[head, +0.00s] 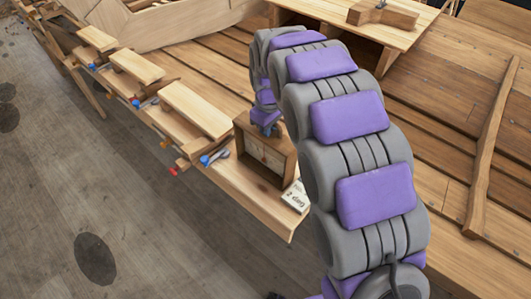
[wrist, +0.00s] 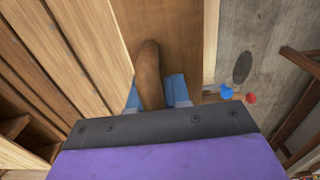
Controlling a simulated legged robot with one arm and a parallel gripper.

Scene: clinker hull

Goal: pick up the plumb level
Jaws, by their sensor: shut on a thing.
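The plumb level (head: 262,158) is a brown wooden box-like frame with a paler face, upright near the front end of the plank bench. My gripper (head: 267,129) comes down on its top from above. In the wrist view, the blue fingertips of my gripper (wrist: 156,95) are on either side of a rounded brown wooden part (wrist: 149,65), which I take to be the top of the level. The fingers are shut on it. My arm hides some of the bench behind the level. I cannot tell whether the level's base touches the bench.
A card reading "2 deg" (head: 296,197) lies right of the level. Wood blocks (head: 195,108) and clamps with blue and red ends (head: 213,158) line the left edge. A loose batten (head: 492,145) lies at right. Grey floor (head: 90,190) is open at left.

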